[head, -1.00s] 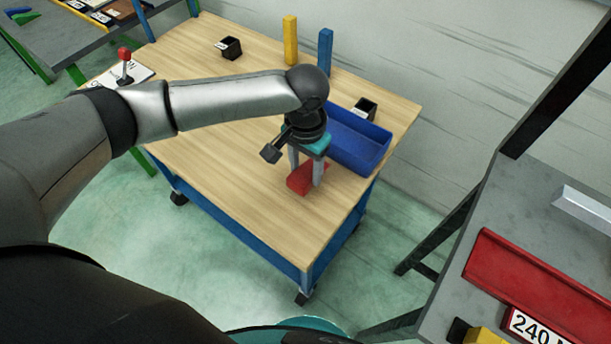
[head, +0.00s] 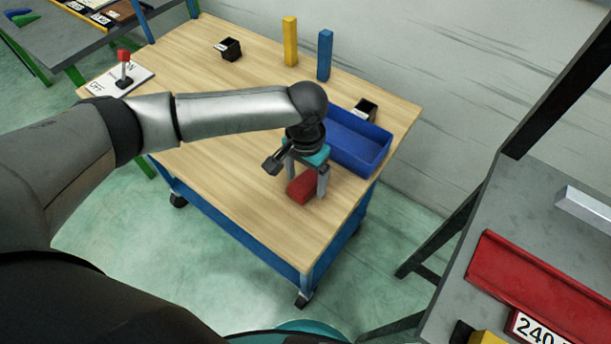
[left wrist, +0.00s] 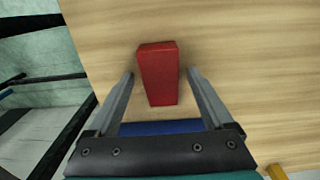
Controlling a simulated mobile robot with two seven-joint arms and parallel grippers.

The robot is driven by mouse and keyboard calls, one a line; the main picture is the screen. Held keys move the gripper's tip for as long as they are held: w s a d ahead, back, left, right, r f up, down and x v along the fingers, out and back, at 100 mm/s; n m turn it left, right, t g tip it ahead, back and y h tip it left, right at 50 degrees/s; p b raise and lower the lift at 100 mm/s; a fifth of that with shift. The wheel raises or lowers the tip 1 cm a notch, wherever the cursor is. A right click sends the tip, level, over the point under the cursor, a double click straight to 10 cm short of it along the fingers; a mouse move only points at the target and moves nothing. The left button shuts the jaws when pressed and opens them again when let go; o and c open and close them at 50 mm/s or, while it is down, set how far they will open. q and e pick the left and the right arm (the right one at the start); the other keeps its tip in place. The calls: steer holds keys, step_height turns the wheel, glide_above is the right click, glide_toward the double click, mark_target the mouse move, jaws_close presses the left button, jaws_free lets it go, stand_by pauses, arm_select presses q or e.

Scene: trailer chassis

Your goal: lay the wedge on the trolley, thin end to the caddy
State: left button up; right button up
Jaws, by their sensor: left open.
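The red wedge (head: 301,187) lies on the wooden top of the blue-framed trolley (head: 235,185), near its front right edge. The blue caddy (head: 356,148) stands just behind it on the same top. My left gripper (head: 306,189) points down over the wedge with its jaws open. In the left wrist view the wedge (left wrist: 158,75) lies between the two spread fingers, with a gap on each side. Its end towards the caddy (left wrist: 160,128) looks narrower than its far end. My right gripper is not in view.
Yellow (head: 290,41) and blue (head: 325,54) posts stand along the trolley's back edge. Small black bins (head: 231,48) and a red-knobbed lever (head: 124,68) are on the top. A grey bench with a red rail (head: 535,290) stands at the right. The trolley's front middle is clear.

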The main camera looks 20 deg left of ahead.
mark_target(306, 182)
arm_select(q)
steer(key=shift+r, duration=0.1)
step_height(306, 182, up, 12)
steer(key=p, duration=0.3)
